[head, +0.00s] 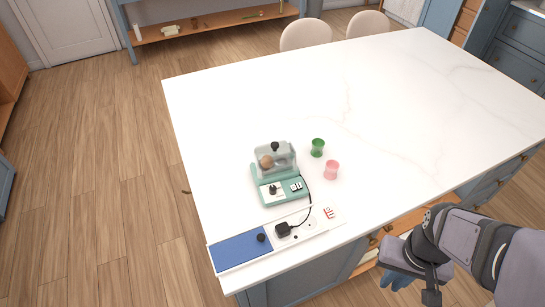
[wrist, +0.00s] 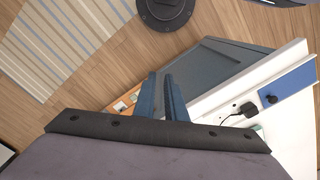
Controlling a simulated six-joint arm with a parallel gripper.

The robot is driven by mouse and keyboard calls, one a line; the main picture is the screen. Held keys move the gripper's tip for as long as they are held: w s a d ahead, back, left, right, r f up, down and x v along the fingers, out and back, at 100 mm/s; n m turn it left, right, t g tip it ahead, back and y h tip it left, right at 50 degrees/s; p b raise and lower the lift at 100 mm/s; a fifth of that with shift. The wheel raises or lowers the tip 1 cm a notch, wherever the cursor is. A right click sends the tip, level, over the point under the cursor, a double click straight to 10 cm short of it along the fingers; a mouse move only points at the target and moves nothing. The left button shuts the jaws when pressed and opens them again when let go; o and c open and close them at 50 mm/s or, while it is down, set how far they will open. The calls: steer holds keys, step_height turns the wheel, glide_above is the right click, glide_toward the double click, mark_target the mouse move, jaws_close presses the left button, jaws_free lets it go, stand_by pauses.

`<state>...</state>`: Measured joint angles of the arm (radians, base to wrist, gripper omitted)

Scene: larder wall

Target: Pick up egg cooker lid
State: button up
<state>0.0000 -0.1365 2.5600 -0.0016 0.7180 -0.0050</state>
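The egg cooker lid (head: 285,157) is a clear greyish cover with a black knob on top. It sits on the teal egg cooker (head: 260,189) on the white island, in the head view. A brown egg (head: 266,162) shows through it. My gripper (head: 392,284) is low at the right, past the island's front edge and well away from the lid. Its blue fingers also show in the wrist view (wrist: 160,76), close together with nothing visible between them. The lid is not in the wrist view.
A green cup (head: 318,148) and a pink cup (head: 332,170) stand right of the cooker. In front lies a white power strip (head: 318,229) with a black plug (head: 284,229) and a blue panel (head: 240,250). The island top (head: 420,110) is otherwise clear.

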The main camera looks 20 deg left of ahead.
steer(key=o, duration=0.6)
steer(key=shift+o, duration=0.2)
